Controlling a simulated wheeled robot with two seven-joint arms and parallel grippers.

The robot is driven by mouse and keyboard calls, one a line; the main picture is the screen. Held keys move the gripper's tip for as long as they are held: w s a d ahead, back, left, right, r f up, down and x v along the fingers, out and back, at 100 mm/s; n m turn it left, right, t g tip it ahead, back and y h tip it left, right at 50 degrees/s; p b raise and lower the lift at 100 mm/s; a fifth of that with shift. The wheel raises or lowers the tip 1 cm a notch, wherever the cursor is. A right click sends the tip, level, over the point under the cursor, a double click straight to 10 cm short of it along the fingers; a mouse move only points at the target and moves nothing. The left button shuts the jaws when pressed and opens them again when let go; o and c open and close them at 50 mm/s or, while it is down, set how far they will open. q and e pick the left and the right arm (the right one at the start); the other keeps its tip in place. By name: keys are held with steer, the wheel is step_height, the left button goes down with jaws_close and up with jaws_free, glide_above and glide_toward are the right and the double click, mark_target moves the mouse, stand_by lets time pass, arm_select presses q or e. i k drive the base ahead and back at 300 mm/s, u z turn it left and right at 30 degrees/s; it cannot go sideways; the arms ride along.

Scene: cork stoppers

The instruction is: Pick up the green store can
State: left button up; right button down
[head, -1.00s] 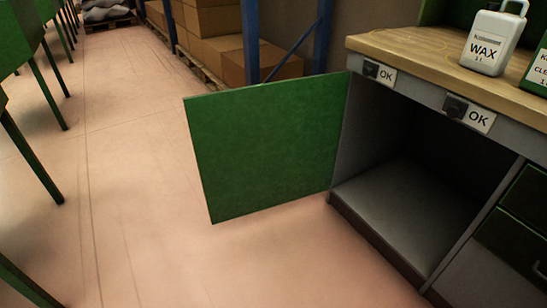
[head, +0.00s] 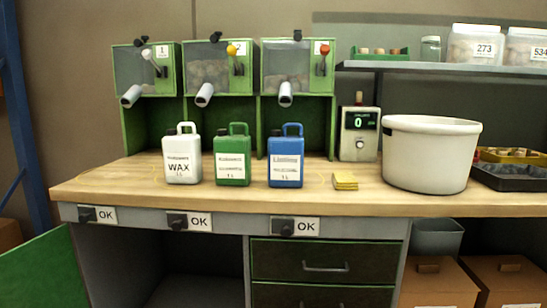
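The green store can (head: 233,160) stands upright on the wooden bench top (head: 330,196), with a white label and a handle on top. It is between the white WAX can (head: 183,158) on its left and the blue can (head: 286,161) on its right, with gaps between them. Neither of my grippers shows in the head view.
Green dispensers (head: 207,68) with spouts stand behind the cans. A yellow pad (head: 345,181), a counter box (head: 359,134) and a large white tub (head: 430,160) are to the right. A green cabinet door (head: 45,272) stands open at lower left.

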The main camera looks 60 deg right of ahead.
mark_target(231, 153)
steer(key=z, duration=1.6)
steer(key=k, duration=0.55)
steer(key=u, duration=1.1)
steer(key=i, duration=1.75)
steer(key=z, duration=0.5)
